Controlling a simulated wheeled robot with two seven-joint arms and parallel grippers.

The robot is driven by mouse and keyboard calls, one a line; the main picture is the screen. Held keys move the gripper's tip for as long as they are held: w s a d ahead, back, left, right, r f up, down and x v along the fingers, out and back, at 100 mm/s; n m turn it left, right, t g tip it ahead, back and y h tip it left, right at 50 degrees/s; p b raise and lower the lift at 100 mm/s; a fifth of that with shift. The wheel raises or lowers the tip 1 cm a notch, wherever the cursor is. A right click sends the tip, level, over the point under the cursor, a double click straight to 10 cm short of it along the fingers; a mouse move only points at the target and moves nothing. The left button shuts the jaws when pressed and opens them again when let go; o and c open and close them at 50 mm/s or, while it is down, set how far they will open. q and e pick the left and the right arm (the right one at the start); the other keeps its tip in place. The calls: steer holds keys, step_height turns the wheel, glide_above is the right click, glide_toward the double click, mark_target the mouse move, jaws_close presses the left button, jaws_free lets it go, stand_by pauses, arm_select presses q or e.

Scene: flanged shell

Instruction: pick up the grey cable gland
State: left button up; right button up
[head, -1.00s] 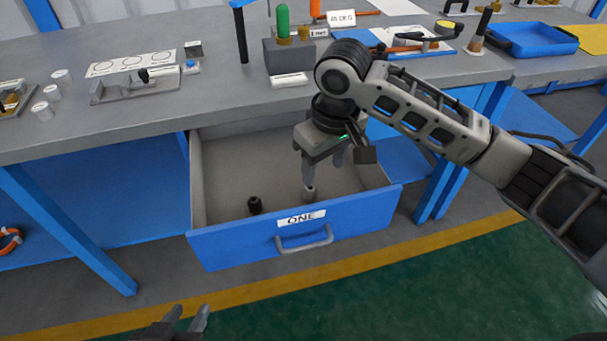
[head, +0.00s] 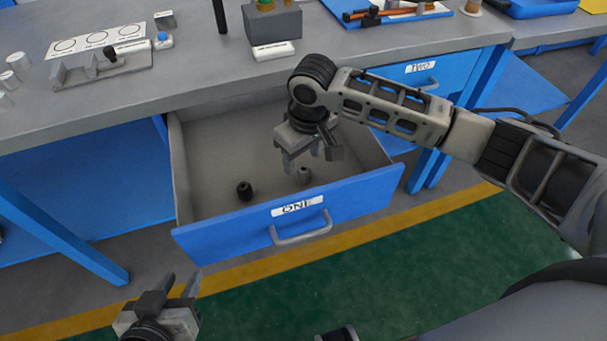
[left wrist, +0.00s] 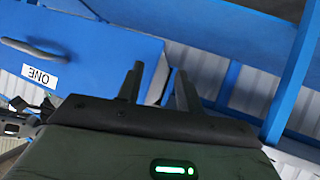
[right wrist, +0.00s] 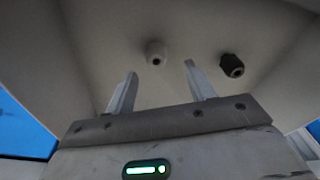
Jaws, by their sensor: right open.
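The grey cable gland (head: 304,175) stands on the floor of the open drawer ONE, near its front wall. It also shows in the right wrist view (right wrist: 156,53), ahead of and between the open fingertips, apart from them. A black cable gland (head: 244,191) stands to its left in the drawer and shows at the right in the right wrist view (right wrist: 231,65). My right gripper (head: 302,168) is open and empty inside the drawer, above and close to the grey gland. My left gripper (head: 182,284) is open and empty, low in front of the drawer.
The blue drawer front (head: 370,196) with its grey handle (head: 302,232) and the drawer walls surround my right gripper. The grey bench top (head: 180,88) above carries a fixture (head: 100,68) and a grey block (head: 272,22). The rest of the drawer floor is bare.

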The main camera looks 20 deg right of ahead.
mark_target(304, 169)
steer(key=f, duration=0.2)
steer(key=f+b, duration=0.1)
steer(key=f, duration=0.2)
steer(key=shift+w+d+f, duration=0.15)
steer(key=shift+w, duration=0.05)
steer(key=c, duration=1)
steer(key=shift+c, duration=0.2)
